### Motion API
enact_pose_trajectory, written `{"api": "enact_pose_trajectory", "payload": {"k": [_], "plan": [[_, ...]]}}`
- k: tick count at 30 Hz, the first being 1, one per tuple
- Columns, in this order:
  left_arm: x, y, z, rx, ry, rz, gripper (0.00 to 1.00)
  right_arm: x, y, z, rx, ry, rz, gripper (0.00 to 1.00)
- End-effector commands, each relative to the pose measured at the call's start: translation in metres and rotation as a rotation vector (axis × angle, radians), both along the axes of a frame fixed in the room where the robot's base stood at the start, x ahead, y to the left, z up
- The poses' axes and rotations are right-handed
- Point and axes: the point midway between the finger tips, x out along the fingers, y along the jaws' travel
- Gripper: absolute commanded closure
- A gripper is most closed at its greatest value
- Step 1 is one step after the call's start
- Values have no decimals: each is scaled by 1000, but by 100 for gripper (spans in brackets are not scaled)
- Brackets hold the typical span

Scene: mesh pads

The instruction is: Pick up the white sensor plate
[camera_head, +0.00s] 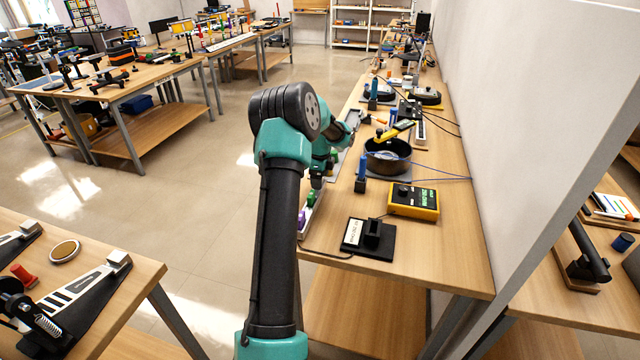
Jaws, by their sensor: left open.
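My left arm, teal and black, rises in front of the near bench and bends over at its elbow. My left gripper (317,183) is small and partly hidden behind my own arm, low over the left edge of the bench; it is open. A pale strip (309,212) with purple and green pieces lies just below it, partly covered by my arm. A pale, flat, tray-like piece (352,119) lies farther back beside my wrist. I cannot tell whether either one is the white sensor plate. My right gripper is not in view.
The bench (455,215) holds a yellow meter (414,202), a black block on a base (369,238), a dark round pan (388,155) and a blue-handled tool (361,172). A wall (510,130) borders its right side. Bare wood shows along the right edge.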

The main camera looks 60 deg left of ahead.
Motion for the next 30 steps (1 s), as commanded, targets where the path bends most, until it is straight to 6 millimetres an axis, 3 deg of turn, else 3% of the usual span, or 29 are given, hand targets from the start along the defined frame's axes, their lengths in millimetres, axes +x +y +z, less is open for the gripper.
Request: {"api": "enact_pose_trajectory", "payload": {"k": [2,19,30], "plan": [[0,0,0,0,0,0,21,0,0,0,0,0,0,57],[0,0,0,0,0,0,75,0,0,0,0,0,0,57],[0,0,4,1,-2,0,75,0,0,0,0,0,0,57]]}}
